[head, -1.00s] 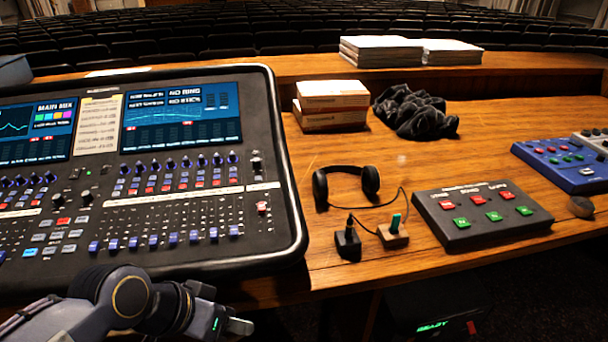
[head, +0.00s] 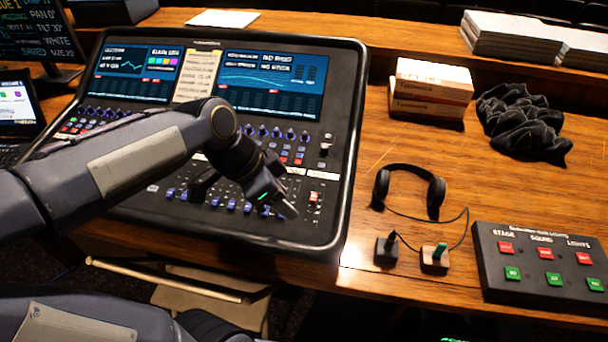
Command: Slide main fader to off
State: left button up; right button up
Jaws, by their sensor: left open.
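The mixing desk (head: 343,165) lies at the left of the wooden table, two screens at its top. A red fader cap (head: 313,197) sits in the rightmost strip, apart from the row of blue fader caps; it looks like the main fader. It stands near the upper part of its strip. My left gripper (head: 287,203) reaches over the desk from the left. It is open and empty, its fingertips just left of the red cap, with a small gap in the picture. The gripper and forearm hide part of the faders and knobs. My right gripper does not show.
Headphones (head: 408,188), a small black block (head: 386,251) and a wooden block with a green-topped switch (head: 435,259) lie right of the desk. A button box (head: 545,262) is farther right. Boxes (head: 432,84) and black cloth (head: 522,120) lie behind.

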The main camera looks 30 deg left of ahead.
aim_at(314, 196)
pick_arm(q)
jog(key=w+a+m+g, duration=0.1)
jog(key=w+a+m, duration=0.1)
jog(key=w+m, duration=0.5)
jog(key=x, duration=0.6)
jog(key=w+x, duration=0.1)
jog(key=x, duration=0.2)
jog(key=shift+a+r, duration=0.15)
grip_shut()
